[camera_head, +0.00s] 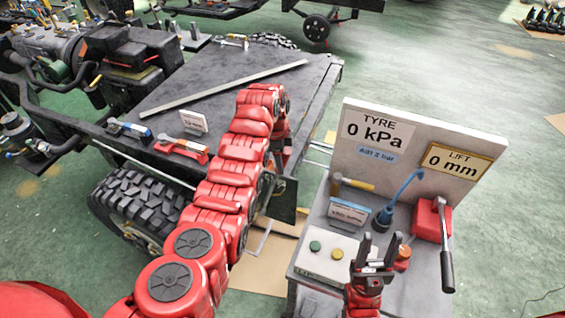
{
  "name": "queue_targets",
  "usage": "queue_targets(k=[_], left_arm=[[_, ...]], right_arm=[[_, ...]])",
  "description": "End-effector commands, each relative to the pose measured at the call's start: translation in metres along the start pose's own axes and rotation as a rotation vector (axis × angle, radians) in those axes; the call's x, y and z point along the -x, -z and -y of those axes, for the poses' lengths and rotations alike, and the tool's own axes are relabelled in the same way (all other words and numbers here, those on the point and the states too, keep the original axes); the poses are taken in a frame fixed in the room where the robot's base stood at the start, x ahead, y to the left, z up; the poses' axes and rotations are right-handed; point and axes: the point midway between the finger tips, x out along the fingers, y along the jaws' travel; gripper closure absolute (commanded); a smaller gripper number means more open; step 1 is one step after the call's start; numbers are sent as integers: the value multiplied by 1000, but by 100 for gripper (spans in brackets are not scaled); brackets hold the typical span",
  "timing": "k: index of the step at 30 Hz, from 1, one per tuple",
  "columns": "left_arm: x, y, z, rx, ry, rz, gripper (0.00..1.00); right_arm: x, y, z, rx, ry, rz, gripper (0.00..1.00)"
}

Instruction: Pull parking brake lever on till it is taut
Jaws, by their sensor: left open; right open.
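I cannot clearly pick out a parking brake lever. A grey lever with a black grip (446,262) stands at a red box (428,220) on the right bench, below the lift sign. My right gripper (376,247) is open and empty, its two dark fingers pointing up over the bench front, left of that lever and apart from it. My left arm reaches over the chassis side and bends down. My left gripper (281,160) is partly hidden behind its own arm, near the chassis edge; I see nothing held in it.
The chassis deck (240,68) carries a long grey bar (220,87) and small tools. A tyre (140,205) stands below it. The bench bears a hammer (352,183), a blue hooked tool (400,192) and a button panel (328,256). Green floor is open at right.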

Motion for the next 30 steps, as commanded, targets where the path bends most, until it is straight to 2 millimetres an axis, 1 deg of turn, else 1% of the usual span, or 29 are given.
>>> queue_targets(k=[1,4,7,9,11,12,16,21,23,27,30], left_arm=[[3,-1,0,0,1,0,33],[18,-1,0,0,5,1,33],[41,-2,0,1,2,0,33],[66,0,0,1,2,0,33],[80,0,0,1,1,0,33],[92,1,-1,0,-3,0,33],[113,1,-1,0,-5,0,33],[142,2,-1,-1,-4,0,33],[144,1,0,0,-3,2,33],[156,0,-1,0,-5,2,33],[160,-1,-1,1,-4,1,33]], right_arm=[[6,-1,0,0,0,0,50],[13,-2,1,0,0,0,50],[25,-4,1,0,0,0,50],[14,-2,1,0,0,0,50],[11,-2,0,0,0,0,50],[-2,0,0,0,0,0,50],[-28,5,-1,0,0,-1,50],[-53,9,-3,0,0,0,50],[-50,8,-2,0,0,0,50],[-51,9,-2,0,0,0,50],[-52,9,-3,0,0,0,50]])
